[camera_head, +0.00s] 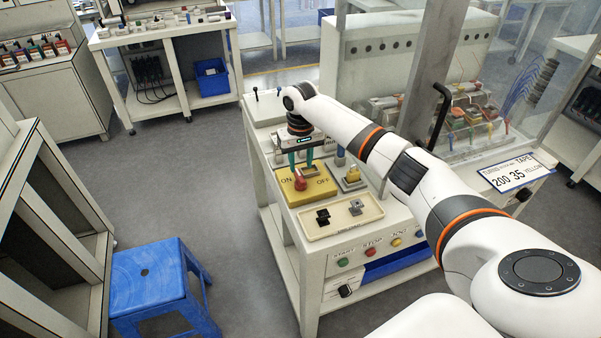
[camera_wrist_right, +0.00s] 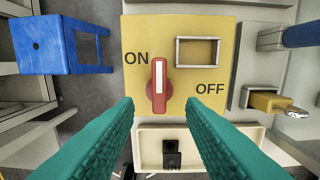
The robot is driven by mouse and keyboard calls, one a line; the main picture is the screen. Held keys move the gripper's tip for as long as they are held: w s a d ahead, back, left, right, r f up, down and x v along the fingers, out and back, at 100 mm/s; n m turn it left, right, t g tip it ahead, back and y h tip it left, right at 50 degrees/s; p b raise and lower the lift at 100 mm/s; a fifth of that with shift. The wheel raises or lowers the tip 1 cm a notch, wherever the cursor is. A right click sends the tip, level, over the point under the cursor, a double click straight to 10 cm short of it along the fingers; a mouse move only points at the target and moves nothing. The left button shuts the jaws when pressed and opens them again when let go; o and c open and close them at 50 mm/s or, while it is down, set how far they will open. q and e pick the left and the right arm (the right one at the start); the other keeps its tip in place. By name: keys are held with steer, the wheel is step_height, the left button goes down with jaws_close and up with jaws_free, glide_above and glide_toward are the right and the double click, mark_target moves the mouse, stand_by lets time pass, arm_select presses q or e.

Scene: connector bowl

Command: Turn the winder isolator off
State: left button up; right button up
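The winder isolator is a red handle (camera_wrist_right: 159,86) on a yellow plate (camera_wrist_right: 205,22), with ON printed to its left and OFF to its right. In the wrist view the handle stands upright in the picture, its narrow end beside ON. In the head view the red handle (camera_head: 300,184) sits on the yellow plate (camera_head: 322,192) on the console top. My right gripper (camera_head: 301,166) is just above the handle, fingers apart. In the wrist view its teal fingertips (camera_wrist_right: 159,104) lie either side of the handle's line, with nothing between them. My left gripper is not in view.
A cream tray (camera_head: 329,227) with small black and grey switches lies in front of the plate. Labelled push buttons (camera_head: 368,253) line the console front. A blue stool (camera_head: 150,277) stands left on the floor.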

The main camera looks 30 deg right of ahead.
mark_target(300, 177)
step_height(300, 177, down, 5)
steer(key=shift+f, duration=0.1)
stand_by(0.3)
jaws_close()
